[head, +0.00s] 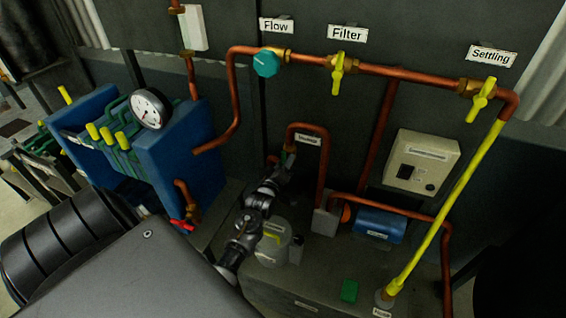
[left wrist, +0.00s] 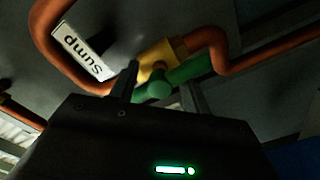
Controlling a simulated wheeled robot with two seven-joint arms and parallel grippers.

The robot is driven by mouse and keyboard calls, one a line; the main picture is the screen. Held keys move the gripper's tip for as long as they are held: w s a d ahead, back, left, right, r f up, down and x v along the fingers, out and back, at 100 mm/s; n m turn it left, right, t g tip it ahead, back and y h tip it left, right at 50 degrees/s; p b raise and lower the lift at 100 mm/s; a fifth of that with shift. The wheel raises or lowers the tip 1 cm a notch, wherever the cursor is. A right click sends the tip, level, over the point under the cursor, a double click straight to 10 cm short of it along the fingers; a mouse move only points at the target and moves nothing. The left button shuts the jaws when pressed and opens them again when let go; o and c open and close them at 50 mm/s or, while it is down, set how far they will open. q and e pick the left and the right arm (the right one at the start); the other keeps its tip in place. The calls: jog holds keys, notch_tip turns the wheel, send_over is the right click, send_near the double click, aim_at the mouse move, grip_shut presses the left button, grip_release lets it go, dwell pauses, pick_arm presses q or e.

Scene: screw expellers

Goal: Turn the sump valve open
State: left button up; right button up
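The sump valve (left wrist: 158,88) has a green handle on a brass body (left wrist: 160,55), set in a copper pipe. It shows in the left wrist view beside a white label (left wrist: 83,52) reading "Sump". My left gripper (left wrist: 160,88) has one finger on each side of the green handle, with a gap between them. Whether either finger touches the handle I cannot tell. In the head view my left gripper (head: 287,163) is at the left leg of the small copper pipe loop, and the valve is mostly hidden there. My right gripper is not in view.
Teal Flow valve (head: 266,63), yellow Filter valve (head: 338,73) and yellow Settling valve (head: 481,98) sit on the upper pipe. A clear container (head: 272,245) stands close to my left arm. A blue motor-like unit (head: 380,224) and a pale switch box (head: 421,162) are to the right.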

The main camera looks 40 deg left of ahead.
pick_arm(q)
jog(key=shift+o, duration=0.2)
jog(key=shift+s, duration=0.1)
jog(key=b+v, duration=0.1)
jog(key=v, duration=0.9)
jog(key=shift+s+d, duration=0.2)
jog(key=shift+s, duration=0.1)
